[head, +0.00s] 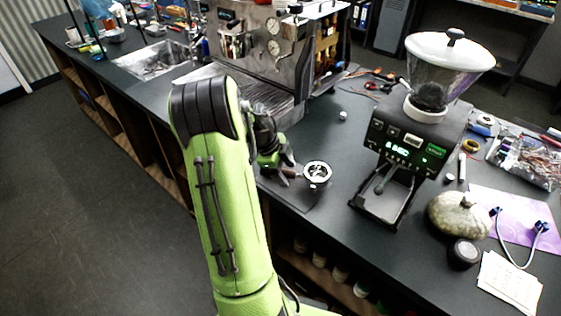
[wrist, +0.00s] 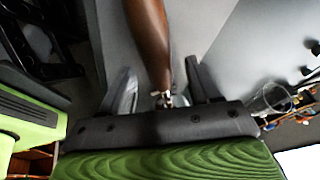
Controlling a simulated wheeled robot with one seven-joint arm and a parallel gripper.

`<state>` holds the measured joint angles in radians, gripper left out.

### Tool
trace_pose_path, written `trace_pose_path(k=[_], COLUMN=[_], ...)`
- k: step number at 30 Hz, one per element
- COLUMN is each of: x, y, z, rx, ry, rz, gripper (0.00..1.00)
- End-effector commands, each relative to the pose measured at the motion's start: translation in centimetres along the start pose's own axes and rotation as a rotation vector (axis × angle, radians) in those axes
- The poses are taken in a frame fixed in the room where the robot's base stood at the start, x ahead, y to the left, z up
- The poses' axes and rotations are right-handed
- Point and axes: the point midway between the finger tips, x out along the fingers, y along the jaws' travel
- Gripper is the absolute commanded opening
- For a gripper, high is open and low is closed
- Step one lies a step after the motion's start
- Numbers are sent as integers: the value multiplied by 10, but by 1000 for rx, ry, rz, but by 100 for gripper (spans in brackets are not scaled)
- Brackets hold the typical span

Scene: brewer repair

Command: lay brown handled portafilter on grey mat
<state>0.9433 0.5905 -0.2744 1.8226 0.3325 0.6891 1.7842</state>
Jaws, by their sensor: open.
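The brown handled portafilter (head: 317,172) lies with its round metal basket toward the right, over the dark grey mat (head: 299,197) on the counter. My gripper (head: 283,174) is at its handle, to the left of the basket. In the wrist view the brown handle (wrist: 149,40) runs between the two spread fingers of my gripper (wrist: 160,88), with gaps on both sides. My gripper is open. Part of the handle and part of the mat are hidden by my gripper and arm in the head view.
A black grinder (head: 411,145) with a clear hopper stands right of the mat. A steel espresso machine (head: 265,45) stands behind. The counter's front edge is close to the mat.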

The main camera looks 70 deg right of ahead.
Motion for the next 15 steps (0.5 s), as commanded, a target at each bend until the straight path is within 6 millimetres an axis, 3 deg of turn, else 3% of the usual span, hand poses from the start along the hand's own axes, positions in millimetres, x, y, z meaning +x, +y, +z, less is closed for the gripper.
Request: trace_pose_path(k=[15], x=[-134], y=[-1], z=[0], rx=[1], ry=[-4], rz=[-5], gripper=[62])
